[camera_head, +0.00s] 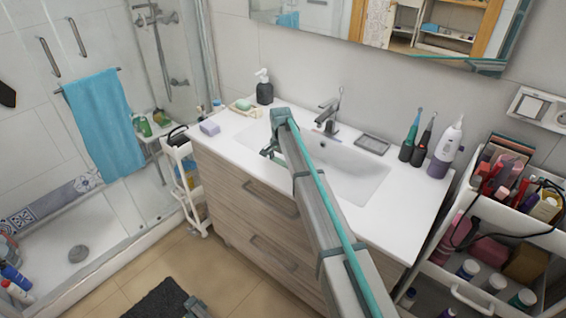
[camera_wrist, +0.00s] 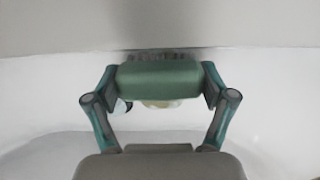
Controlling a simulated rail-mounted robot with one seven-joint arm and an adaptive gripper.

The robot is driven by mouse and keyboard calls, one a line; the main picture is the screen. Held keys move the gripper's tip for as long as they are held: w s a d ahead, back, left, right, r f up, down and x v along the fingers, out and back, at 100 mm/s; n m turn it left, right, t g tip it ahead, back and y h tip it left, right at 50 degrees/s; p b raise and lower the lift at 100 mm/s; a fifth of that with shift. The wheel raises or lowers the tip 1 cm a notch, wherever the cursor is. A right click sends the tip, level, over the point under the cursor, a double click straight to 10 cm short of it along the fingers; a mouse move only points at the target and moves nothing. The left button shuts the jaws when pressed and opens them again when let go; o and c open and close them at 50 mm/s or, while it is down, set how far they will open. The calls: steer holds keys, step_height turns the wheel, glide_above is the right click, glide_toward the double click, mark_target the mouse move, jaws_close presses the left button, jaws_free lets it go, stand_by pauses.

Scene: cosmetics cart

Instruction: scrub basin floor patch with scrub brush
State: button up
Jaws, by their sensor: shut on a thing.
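The white basin (camera_head: 358,185) is set in the countertop under the faucet (camera_head: 330,110). My gripper (camera_head: 271,152) reaches down over the left part of the basin, and my arm covers much of it in the head view. In the wrist view my gripper (camera_wrist: 160,82) is shut on a green block-shaped thing, which I take to be the scrub brush (camera_wrist: 158,80). A dark speckled band shows along its far edge; I cannot tell whether it is bristles or the patch. The basin's pale surface (camera_wrist: 50,100) surrounds it. I cannot tell whether the brush touches the basin floor.
A soap dish (camera_head: 243,106), a dark dispenser (camera_head: 264,88) and a lilac block (camera_head: 209,128) stand left of the basin. A grey tray (camera_head: 373,144), toothbrushes (camera_head: 411,135) and a white-purple device (camera_head: 446,150) stand right. A loaded cart (camera_head: 500,235) is at the far right.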

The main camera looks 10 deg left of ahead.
steer(key=shift+f, duration=0.85)
stand_by(1.1)
steer(key=shift+w, duration=0.1)
